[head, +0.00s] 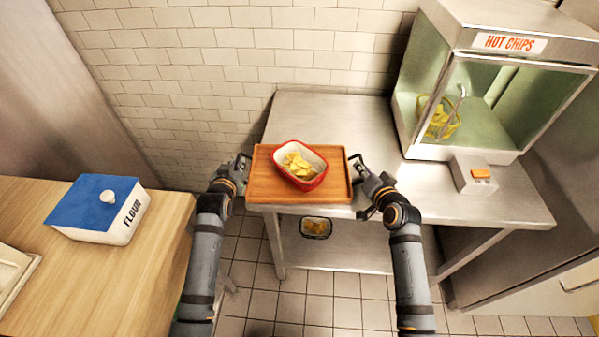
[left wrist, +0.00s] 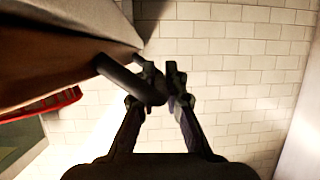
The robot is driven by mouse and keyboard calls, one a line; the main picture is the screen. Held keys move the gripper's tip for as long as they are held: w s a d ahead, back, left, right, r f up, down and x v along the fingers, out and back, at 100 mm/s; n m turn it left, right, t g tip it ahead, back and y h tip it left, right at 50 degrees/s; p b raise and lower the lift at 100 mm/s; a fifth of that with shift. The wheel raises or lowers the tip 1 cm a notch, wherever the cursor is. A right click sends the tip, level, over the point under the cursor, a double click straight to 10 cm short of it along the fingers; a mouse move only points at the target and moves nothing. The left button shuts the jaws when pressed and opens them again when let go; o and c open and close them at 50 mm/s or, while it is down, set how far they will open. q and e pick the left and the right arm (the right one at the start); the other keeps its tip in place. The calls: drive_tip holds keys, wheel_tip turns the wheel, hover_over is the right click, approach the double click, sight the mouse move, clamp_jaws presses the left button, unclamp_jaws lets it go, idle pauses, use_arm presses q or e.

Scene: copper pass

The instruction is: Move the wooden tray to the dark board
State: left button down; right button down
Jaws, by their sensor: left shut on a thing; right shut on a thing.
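The wooden tray (head: 262,185) is at the front left of the steel table in the head view, carrying a red-rimmed white dish (head: 311,183) with yellow chips in it. My left gripper (head: 243,162) is shut on the tray's left handle. The left wrist view shows that gripper (left wrist: 164,88) around a dark handle bar (left wrist: 122,74). My right gripper (head: 355,162) is shut on the tray's right side; its handle is mostly hidden by the fingers. The tray looks about level. I cannot tell whether it touches the table. I see no dark board in either view.
The steel table (head: 330,115) has bare room behind the tray. A hot chips cabinet (head: 527,62) and a small box with an orange button (head: 474,175) stand to its right. A wooden counter (head: 130,270) with a blue-lidded flour box (head: 98,210) is at left.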

use_arm(q)
drive_tip(key=shift+r, duration=0.15)
use_arm(e)
drive_tip(key=shift+r, duration=0.15)
